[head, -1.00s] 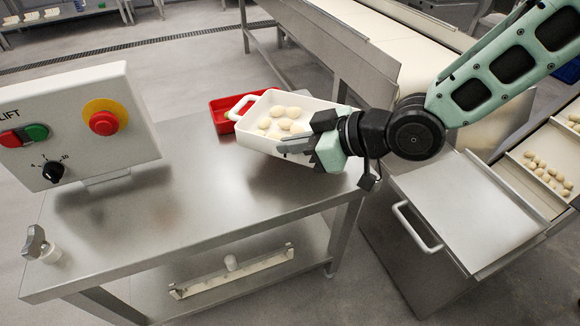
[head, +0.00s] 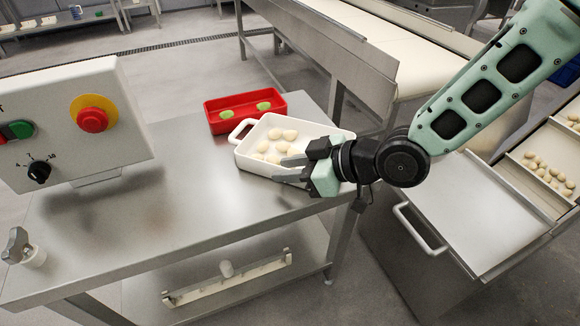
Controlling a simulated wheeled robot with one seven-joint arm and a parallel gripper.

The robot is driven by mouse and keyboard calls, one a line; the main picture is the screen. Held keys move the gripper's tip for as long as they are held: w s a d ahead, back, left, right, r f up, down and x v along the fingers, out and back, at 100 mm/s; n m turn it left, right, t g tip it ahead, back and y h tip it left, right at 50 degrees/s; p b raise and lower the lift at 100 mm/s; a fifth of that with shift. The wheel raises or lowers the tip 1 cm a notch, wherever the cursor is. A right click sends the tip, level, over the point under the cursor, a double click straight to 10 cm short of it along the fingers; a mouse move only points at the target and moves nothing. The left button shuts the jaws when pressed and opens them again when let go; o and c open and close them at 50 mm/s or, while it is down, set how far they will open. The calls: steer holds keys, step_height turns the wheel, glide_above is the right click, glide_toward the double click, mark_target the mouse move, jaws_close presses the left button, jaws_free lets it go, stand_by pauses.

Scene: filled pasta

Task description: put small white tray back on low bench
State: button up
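The small white tray (head: 262,168) is at the back right corner of the steel bench (head: 165,215) and appears to rest on its top. It holds several pale filled pasta pieces, and one loop handle shows at its left end. My gripper (head: 290,170) is at the tray's front right side. Its two fingers are spread apart, one over the tray's rim and one outside the front wall. The gripper hides the tray's near right corner; whether the fingers touch the wall is hard to see.
A red tray (head: 219,124) with two green pieces sits just behind the white tray. A control box (head: 62,130) with a red button stands on the bench's left. A conveyor (head: 352,62) lies behind and a steel cabinet (head: 462,205) to the right. The bench's middle is clear.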

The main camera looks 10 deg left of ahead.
steer(key=shift+r, duration=0.25)
steer(key=s+d+r+m+h+p, duration=0.1)
steer(key=s+d+r+h+p, duration=0.15)
steer(key=d, duration=0.35)
steer(key=s+d+r+m+h+p, duration=0.1)
steer(key=d+h, duration=0.2)
steer(key=d, duration=0.2)
steer(key=s+d+r+m+h+p, duration=0.1)
steer(key=s+d+r+h, duration=0.15)
steer(key=d, duration=0.35)
steer(key=s+d+r+m+g+h, duration=0.1)
steer(key=s+d+r+m, duration=0.1)
steer(key=s, duration=0.3)
steer(key=s+d+r+m+g+h, duration=0.2)
steer(key=s+r, duration=0.1)
steer(key=s, duration=0.3)
steer(key=shift+s+m, duration=0.25)
steer(key=shift+m, duration=0.15)
step_height(320, 180, up, 28)
steer(key=p, duration=2.8)
